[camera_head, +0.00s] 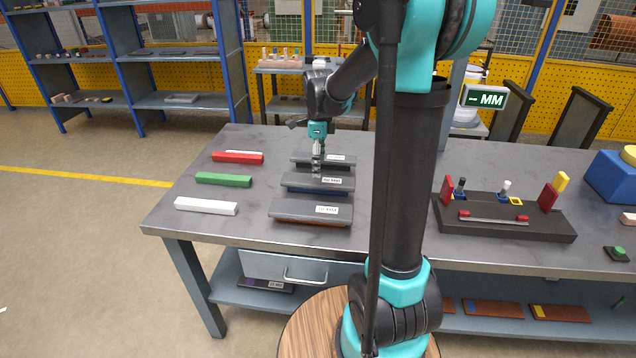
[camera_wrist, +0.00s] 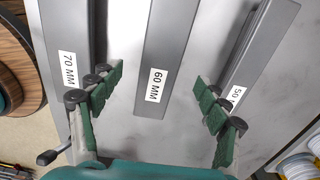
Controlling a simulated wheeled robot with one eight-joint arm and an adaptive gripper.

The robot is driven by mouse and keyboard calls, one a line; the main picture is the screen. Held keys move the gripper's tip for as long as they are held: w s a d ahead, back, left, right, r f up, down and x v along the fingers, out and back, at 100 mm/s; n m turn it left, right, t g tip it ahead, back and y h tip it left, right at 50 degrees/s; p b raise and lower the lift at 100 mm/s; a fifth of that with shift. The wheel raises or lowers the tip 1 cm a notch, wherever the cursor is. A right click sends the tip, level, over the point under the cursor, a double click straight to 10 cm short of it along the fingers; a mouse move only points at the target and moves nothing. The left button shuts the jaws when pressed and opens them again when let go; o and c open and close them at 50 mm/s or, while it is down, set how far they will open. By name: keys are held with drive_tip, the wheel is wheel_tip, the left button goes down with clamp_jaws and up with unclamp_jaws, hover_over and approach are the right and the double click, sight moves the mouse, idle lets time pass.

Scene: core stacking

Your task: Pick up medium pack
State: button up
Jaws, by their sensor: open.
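Three grey-topped packs lie in a row on the table. The medium pack, labelled 60 MM, is the middle one (camera_head: 298,182), with a blue lower part. In the wrist view the medium pack (camera_wrist: 172,55) runs between the spread fingers, with a gap on both sides. My gripper (camera_head: 317,174) is above the medium pack, pointing down. Its green-padded fingers are open and empty in the wrist view (camera_wrist: 158,100). The 70 MM pack (camera_head: 290,209) is nearest the front, and the 50 pack (camera_head: 305,161) is at the back, partly behind the gripper.
Red (camera_head: 238,157), green (camera_head: 224,180) and white (camera_head: 206,206) bars lie left of the packs on the grey table (camera_head: 180,220). A black fixture (camera_head: 500,228) with small parts stands at the right. A blue block (camera_head: 612,180) sits at the far right.

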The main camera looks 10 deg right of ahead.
sight(318, 182)
drive_tip(key=shift+w+a+f, duration=0.1)
drive_tip(key=shift+w+f, duration=0.05)
drive_tip(key=shift+f, duration=2.55)
clamp_jaws()
